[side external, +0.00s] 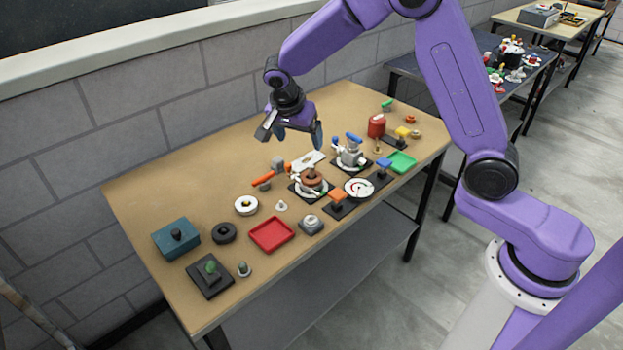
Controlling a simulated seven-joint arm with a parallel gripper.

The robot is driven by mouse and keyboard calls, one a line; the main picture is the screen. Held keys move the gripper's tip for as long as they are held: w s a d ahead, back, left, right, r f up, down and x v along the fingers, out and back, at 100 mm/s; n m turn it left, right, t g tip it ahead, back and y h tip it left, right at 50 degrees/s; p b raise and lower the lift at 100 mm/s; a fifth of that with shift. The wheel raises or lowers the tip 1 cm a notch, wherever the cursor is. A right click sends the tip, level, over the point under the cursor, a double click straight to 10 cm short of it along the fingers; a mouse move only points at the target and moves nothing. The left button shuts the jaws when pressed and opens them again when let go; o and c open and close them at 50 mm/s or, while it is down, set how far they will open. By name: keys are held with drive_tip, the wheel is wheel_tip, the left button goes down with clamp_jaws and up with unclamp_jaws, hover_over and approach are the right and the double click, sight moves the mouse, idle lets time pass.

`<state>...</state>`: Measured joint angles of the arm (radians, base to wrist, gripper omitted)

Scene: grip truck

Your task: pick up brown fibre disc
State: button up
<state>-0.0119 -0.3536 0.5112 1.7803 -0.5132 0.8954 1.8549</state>
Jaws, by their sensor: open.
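A brown round piece (312,175), which looks like the brown fibre disc, sits on a white dish (327,187) on a black base near the middle of the table. A part on top of it is too small to make out. My gripper (291,134) is open and empty. It hangs above the table, up and a little left of the brown piece in the picture, and is clear of it.
An orange-handled tool (265,177) and a white plate (307,161) lie near the brown piece. A grey device with a blue top (351,155) stands to its right. A red tray (271,235) and teal box (176,238) are front left. The table's back left is bare.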

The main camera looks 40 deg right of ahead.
hover_over(310, 175)
drive_tip(key=a, duration=0.2)
drive_tip(key=f, duration=0.7)
drive_tip(key=s+f, duration=0.1)
drive_tip(key=f, duration=0.2)
drive_tip(key=shift+f, duration=0.15)
drive_tip(key=shift+x, duration=2.85)
drive_tip(key=shift+s+a, duration=0.1)
drive_tip(key=shift+a, duration=0.05)
drive_tip(key=c, duration=1.1)
